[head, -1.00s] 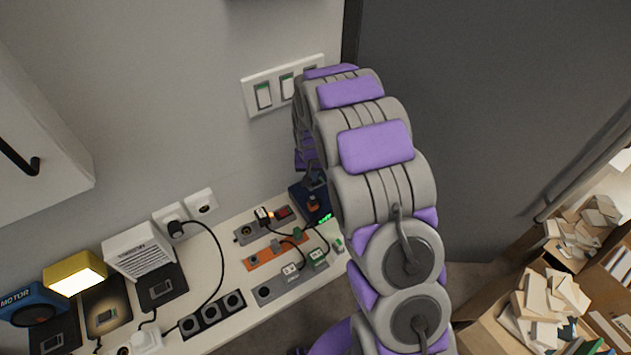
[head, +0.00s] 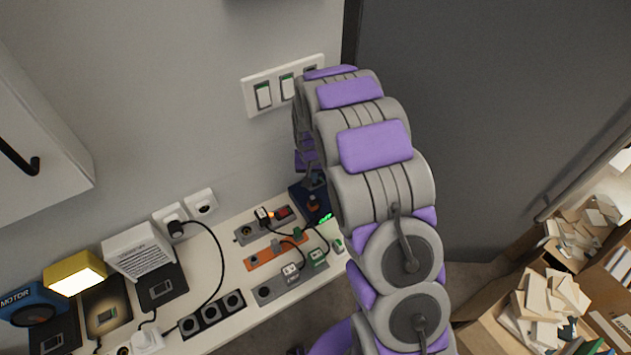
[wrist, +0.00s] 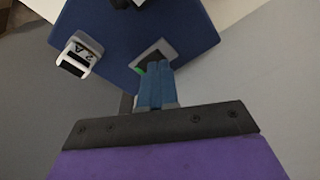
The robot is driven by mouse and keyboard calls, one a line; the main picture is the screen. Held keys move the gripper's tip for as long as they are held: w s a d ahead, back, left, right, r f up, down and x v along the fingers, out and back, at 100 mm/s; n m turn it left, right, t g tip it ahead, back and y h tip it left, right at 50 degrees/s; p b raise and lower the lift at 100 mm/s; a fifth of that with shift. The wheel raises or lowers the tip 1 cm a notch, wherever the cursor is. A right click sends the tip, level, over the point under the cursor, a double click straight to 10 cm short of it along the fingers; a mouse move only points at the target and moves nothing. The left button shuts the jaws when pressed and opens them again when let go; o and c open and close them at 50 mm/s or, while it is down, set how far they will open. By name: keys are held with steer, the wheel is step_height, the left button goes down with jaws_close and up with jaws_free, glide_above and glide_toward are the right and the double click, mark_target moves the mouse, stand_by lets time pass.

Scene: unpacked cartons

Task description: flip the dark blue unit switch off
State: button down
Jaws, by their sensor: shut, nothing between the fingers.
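The dark blue unit (head: 299,197) stands at the right end of the white worktop, partly hidden behind my arm. Green lit marks show on it in the head view. In the wrist view the unit's blue face (wrist: 110,25) fills the upper middle. A switch (wrist: 150,53) in a grey frame, with a bit of green at its left, sits on that face. My gripper (wrist: 159,65) is shut and empty, its blue fingertips over the switch's lower part. I cannot tell whether they touch it, and the switch's position is partly hidden.
A white block marked "2 A" (wrist: 79,58) is on the unit's face. Power strips, including an orange one (head: 264,257), plugs and cords crowd the worktop beside the unit. Wall switches (head: 263,95) are above. A dark grey panel (head: 480,120) stands to the right.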

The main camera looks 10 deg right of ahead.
steer(key=shift+f, duration=0.5)
steer(key=shift+r, duration=0.1)
stand_by(0.3)
steer(key=shift+r+p, duration=1.2)
steer(key=shift+r, duration=2.2)
steer(key=s+r+n+g, duration=0.1)
steer(key=s+r+g, duration=0.1)
steer(key=s+r, duration=1.4)
steer(key=s+r+n+g, duration=0.1)
steer(key=s+r, duration=0.2)
steer(key=s, duration=2.3)
steer(key=shift+g, duration=0.3)
